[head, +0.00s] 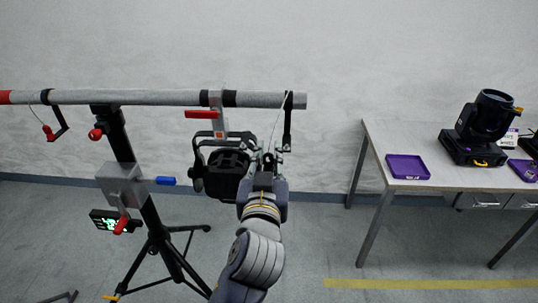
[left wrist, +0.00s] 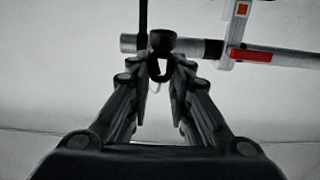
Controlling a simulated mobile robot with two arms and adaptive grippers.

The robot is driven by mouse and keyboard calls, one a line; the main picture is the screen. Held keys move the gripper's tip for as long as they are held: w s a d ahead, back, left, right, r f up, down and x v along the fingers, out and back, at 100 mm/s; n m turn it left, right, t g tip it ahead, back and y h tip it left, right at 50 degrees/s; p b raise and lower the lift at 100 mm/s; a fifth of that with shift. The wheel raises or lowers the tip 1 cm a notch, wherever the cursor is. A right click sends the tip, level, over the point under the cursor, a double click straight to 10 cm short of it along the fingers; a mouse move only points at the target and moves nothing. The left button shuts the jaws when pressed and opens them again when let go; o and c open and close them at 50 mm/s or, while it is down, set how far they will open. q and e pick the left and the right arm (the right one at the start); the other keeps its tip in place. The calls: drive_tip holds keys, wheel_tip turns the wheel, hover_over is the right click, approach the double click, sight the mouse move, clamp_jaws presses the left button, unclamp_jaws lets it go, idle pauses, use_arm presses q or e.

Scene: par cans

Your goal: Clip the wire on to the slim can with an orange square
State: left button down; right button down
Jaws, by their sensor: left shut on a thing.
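The slim black can (head: 224,172) hangs in its yoke from a clamp on the horizontal bar. A small orange square (head: 219,135) marks the clamp's lower part; it also shows at the top right of the left wrist view (left wrist: 242,10). My left gripper (head: 267,158) is just right of the can, below the bar's right end. It is shut on the wire's dark looped end (left wrist: 159,70), seen between the fingertips in the left wrist view. The thin pale wire (head: 278,120) runs up from the fingers towards the bar. The can's rear is hidden.
The bar (head: 160,97) sits on a black tripod stand (head: 160,235). A red handle (head: 200,114) is on the clamp. A black arm (head: 288,120) hangs near the bar's right end. A table (head: 440,180) with a purple tray (head: 407,167) and moving light (head: 482,130) stands right.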

use_arm(q)
drive_tip(key=shift+f+b, duration=0.65)
drive_tip(key=shift+f, duration=0.05)
idle(0.4)
drive_tip(key=shift+w+a+f+p, duration=0.15)
drive_tip(key=shift+w+a, duration=1.2)
drive_tip(key=shift+w, duration=1.2)
drive_tip(key=shift+w+a+f+p, duration=0.15)
drive_tip(key=shift+w+a, duration=1.25)
drive_tip(key=shift+w, duration=1.1)
drive_tip(key=shift+w+a+p, duration=0.15)
drive_tip(key=shift+w+a, duration=1.2)
drive_tip(key=shift+w, duration=1.2)
drive_tip(key=shift+f+b, duration=0.1)
drive_tip(key=shift+b, duration=0.3)
